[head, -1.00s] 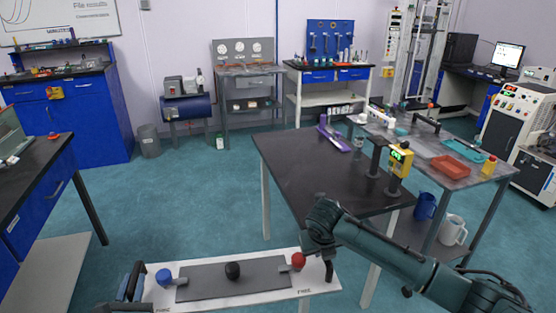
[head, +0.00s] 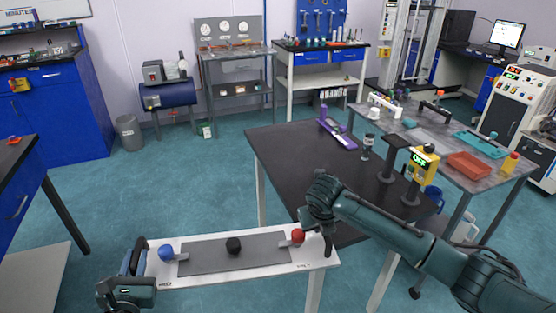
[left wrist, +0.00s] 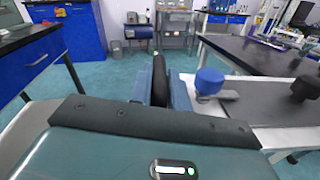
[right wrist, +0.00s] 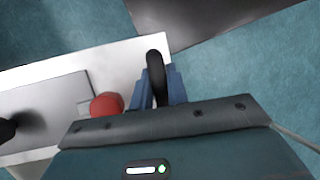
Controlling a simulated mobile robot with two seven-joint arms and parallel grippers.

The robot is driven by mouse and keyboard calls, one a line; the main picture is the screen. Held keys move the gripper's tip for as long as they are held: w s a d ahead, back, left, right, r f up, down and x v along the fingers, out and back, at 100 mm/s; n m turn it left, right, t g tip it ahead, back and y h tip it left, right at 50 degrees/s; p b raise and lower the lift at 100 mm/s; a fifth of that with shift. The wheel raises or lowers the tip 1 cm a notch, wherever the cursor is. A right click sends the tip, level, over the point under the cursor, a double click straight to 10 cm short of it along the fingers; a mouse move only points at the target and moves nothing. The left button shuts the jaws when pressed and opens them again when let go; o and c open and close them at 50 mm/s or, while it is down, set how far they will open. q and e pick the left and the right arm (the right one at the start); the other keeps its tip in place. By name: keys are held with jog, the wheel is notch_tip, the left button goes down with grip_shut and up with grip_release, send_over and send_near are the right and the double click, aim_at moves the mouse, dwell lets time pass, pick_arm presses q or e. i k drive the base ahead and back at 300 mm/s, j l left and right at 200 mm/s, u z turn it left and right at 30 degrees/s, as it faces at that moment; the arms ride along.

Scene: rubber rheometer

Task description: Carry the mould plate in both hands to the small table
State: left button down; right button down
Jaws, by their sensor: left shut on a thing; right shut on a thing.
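My right gripper (head: 326,236) is shut on the right-end handle (right wrist: 155,75), beside the red knob (right wrist: 107,104). A black-topped table (head: 290,160) with white legs stands just beyond the plate's right half; I cannot tell whether it is the small table.
Blue cabinets (head: 60,110) stand at left. Teal floor (head: 180,190) is open ahead and left.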

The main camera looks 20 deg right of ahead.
aim_at(311, 179)
jog(key=i+z, duration=0.1)
jog(key=i, duration=0.6)
jog(key=i+j+z, duration=0.1)
jog(key=i+z, duration=0.6)
jog(key=i+j+z, duration=0.1)
jog(key=z, duration=0.25)
